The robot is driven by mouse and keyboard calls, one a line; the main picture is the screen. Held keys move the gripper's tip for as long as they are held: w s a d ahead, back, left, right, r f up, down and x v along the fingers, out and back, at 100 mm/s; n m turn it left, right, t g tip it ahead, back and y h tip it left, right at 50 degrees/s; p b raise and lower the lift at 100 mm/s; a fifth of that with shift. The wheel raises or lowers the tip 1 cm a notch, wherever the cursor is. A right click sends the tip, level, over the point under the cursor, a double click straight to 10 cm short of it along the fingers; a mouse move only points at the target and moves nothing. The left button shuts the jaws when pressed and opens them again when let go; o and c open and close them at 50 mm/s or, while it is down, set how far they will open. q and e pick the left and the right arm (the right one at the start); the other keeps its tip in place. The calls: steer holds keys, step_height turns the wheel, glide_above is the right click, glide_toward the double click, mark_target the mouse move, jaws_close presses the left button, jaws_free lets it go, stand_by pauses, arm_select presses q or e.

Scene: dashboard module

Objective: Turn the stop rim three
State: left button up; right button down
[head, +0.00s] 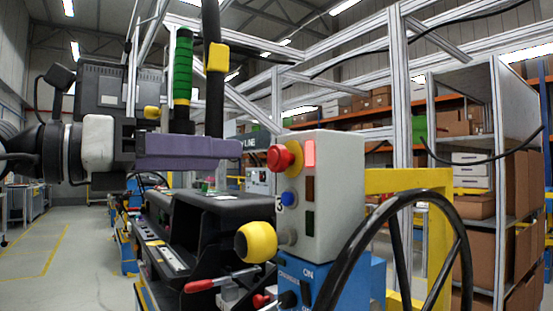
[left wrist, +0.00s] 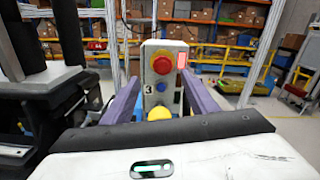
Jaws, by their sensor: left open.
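The stop is a red mushroom button (head: 280,157) with a yellow collar, on the upper front of a light grey box (head: 341,190) marked 3. The red button (left wrist: 162,65) also shows in the left wrist view, on the grey box between my finger lines. My left gripper (head: 238,151) has purple fingers and points at the box, a short gap left of the button in the head view. In the left wrist view the left gripper (left wrist: 161,88) is open, its fingers spread either side of the box, with nothing between them. My right gripper is not in view.
A lit red square (head: 309,154) and a blue button (head: 288,199) share the box front. A yellow ball knob (head: 256,241) juts out below. A green-handled lever (head: 183,70) stands behind my left gripper.

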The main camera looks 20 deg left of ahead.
mark_target(271, 158)
arm_select(q)
steer(key=p+x, duration=0.1)
steer(key=x, duration=0.7)
steer(key=shift+s+d+p, duration=0.2)
steer(key=shift+d+p, duration=0.05)
steer(key=shift+p, duration=0.15)
steer(key=shift+w+d, duration=0.35)
steer(key=shift+w, duration=0.2)
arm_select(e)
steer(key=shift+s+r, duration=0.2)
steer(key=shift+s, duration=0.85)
